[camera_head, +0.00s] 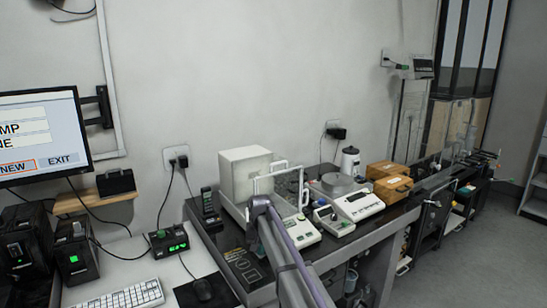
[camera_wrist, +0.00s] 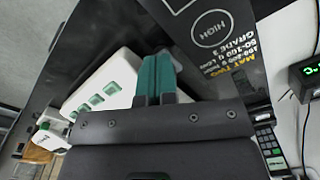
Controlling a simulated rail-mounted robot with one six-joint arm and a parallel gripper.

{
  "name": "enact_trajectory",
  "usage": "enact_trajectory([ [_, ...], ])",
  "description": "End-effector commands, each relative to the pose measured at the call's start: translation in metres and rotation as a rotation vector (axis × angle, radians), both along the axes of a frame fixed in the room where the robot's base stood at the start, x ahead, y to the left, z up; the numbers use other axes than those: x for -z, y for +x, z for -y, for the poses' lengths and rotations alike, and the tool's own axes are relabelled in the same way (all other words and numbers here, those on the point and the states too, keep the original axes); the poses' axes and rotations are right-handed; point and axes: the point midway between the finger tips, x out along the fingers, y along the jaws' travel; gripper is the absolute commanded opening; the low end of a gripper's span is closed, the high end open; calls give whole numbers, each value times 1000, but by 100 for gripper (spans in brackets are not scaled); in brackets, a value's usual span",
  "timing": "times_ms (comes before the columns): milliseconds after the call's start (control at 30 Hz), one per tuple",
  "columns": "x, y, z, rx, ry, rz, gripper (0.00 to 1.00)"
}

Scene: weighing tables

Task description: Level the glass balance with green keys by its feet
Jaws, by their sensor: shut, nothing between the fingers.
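The glass balance with green keys (camera_head: 302,233) stands on the dark table, with a white box housing behind and glass panes (camera_head: 290,183). In the wrist view its white front panel with green keys (camera_wrist: 97,100) lies left of my fingers. My gripper (camera_wrist: 155,72) shows teal fingers closed together, with nothing between them, beside the panel's edge over the dark table top. Whether they touch the balance I cannot tell. The feet and level bubble cannot be made out.
A second balance with a round pan (camera_head: 358,205) stands to the right, near wooden boxes (camera_head: 393,188). A black handset (camera_head: 209,207) stands at the left. A green display (camera_head: 169,242) sits on the adjacent white desk. Printed table top (camera_head: 243,268) lies clear in front.

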Motion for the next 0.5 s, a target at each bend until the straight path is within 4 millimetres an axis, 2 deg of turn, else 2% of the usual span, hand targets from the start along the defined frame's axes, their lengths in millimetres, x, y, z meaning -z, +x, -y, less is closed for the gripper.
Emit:
enact_trajectory([
  [33, 7, -7, 8, 9, -12, -17, 0],
  [367, 6, -16, 9, 11, -14, -17, 0],
  [500, -6, -17, 10, 11, -14, -17, 0],
])
